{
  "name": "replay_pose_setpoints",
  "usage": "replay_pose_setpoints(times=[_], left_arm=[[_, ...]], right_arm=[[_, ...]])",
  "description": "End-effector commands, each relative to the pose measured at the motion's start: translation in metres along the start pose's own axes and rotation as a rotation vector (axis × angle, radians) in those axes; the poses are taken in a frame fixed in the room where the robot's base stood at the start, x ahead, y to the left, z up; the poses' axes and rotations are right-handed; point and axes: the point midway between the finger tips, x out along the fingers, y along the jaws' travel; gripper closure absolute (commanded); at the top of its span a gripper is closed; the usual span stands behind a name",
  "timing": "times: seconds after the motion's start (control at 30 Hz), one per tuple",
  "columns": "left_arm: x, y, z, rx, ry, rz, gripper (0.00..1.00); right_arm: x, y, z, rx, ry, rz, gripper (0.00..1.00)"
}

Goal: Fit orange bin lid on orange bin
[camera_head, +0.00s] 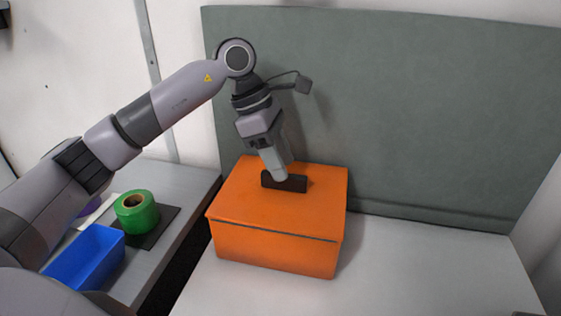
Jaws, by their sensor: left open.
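The orange bin (272,250) stands on the light worktop near the grey-green back panel. The orange bin lid (244,196) lies on top of the bin, and a thin dark seam shows along its front edge. A black handle (292,184) stands up from the lid. My left gripper (279,178) points down at the handle and is open, with its fingertips at the handle's left part. I cannot tell whether the fingers touch the handle. My right gripper is not in view.
On a lower grey surface at the left are a blue open bin (88,258) and a green tape roll (137,211) on a dark mat (165,222). A dark gap separates that surface from the worktop (430,275), which is clear on the right.

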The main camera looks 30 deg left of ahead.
Motion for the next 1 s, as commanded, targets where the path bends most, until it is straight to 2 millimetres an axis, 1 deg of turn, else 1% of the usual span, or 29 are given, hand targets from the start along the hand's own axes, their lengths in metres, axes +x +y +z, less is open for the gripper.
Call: replay_pose_setpoints(times=[0.03, 0.1, 0.3, 0.4, 0.5, 0.6, 0.7, 1.0], left_arm=[[-0.013, 0.002, 0.000, -0.001, -0.003, 0.008, 0.58], [-0.030, 0.001, 0.000, -0.001, -0.004, 0.009, 0.58], [-0.075, 0.001, 0.000, -0.003, -0.002, 0.007, 0.58], [-0.093, 0.001, 0.000, -0.003, -0.002, 0.007, 0.58], [-0.104, 0.001, 0.000, -0.002, -0.001, 0.005, 0.58], [-0.111, 0.001, -0.001, -0.002, -0.001, 0.003, 0.58], [-0.113, 0.000, -0.001, -0.002, 0.000, 0.002, 0.58], [-0.113, 0.000, -0.001, -0.002, 0.000, 0.002, 0.58]], right_arm=[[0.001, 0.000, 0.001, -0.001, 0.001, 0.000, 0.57], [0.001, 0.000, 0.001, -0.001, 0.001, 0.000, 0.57], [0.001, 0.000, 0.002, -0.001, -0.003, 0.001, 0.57], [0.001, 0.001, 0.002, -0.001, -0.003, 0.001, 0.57], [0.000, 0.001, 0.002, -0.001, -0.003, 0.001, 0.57], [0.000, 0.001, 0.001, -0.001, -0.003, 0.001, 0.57], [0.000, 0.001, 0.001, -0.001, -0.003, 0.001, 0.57], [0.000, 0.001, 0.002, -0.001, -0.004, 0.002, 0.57]])
